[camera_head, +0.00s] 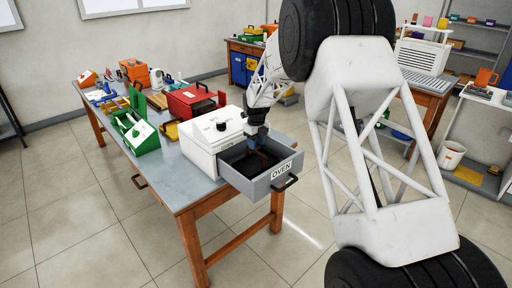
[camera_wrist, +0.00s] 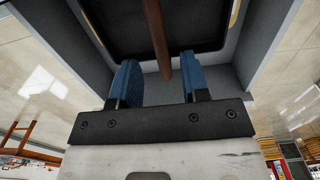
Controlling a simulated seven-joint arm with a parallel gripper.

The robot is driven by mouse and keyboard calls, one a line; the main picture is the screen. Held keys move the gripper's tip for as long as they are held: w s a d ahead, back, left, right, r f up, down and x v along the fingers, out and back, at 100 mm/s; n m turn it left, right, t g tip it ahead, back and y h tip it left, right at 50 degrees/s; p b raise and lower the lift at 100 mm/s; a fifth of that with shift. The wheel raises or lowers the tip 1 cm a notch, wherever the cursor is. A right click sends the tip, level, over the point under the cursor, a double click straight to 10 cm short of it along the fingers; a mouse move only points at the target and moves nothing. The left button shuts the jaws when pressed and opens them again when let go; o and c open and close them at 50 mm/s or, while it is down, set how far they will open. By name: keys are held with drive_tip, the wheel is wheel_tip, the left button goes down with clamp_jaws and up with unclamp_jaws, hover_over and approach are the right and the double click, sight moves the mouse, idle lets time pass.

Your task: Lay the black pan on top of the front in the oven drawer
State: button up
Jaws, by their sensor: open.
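The oven drawer (camera_head: 272,178), a grey box labelled OVEN, is pulled out of the white oven (camera_head: 214,132). The black pan (camera_wrist: 118,30) lies inside the drawer, dark in the head view (camera_head: 250,165). Its brown handle (camera_wrist: 157,35) points toward my gripper in the wrist view. My gripper (camera_wrist: 157,62) is over the drawer, its two blue fingers apart with the handle's end between them, closer to the right finger. In the head view my gripper (camera_head: 257,143) reaches down into the drawer. Thin yellowish edges show beside the pan; I cannot tell whether they are the front.
The oven stands on a grey-topped workbench (camera_head: 160,170); the drawer juts past its edge. A red box (camera_head: 194,100) and a green toolbox (camera_head: 135,132) stand left of the oven. The bench's near-left part is clear.

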wheel_tip(320, 180, up, 10)
drive_tip(key=shift+r, duration=0.25)
idle(1.0)
drive_tip(key=s+d+r+n, duration=0.4)
drive_tip(key=s+d+r, duration=0.1)
drive_tip(key=s, duration=0.5)
drive_tip(key=s+d+r+n+t, duration=0.1)
drive_tip(key=s+d+r+n, duration=0.4)
drive_tip(key=s, duration=0.4)
drive_tip(key=s+d+r+n, duration=0.4)
drive_tip(key=s+d+r, duration=0.1)
drive_tip(key=s, duration=0.5)
drive_tip(key=s+d+f+n, duration=0.1)
drive_tip(key=s+n, duration=0.3)
drive_tip(key=s, duration=0.6)
drive_tip(key=s+d+f+n+t, duration=0.1)
drive_tip(key=s+n, duration=0.4)
drive_tip(key=s, duration=0.5)
drive_tip(key=s+d+f+n, duration=0.3)
drive_tip(key=s+d+n, duration=0.1)
drive_tip(key=s, duration=0.7)
drive_tip(key=shift+d+n+t, duration=0.3)
drive_tip(key=shift+d+n, duration=0.1)
drive_tip(key=shift+d, duration=0.15)
drive_tip(key=shift+s+f, duration=0.1)
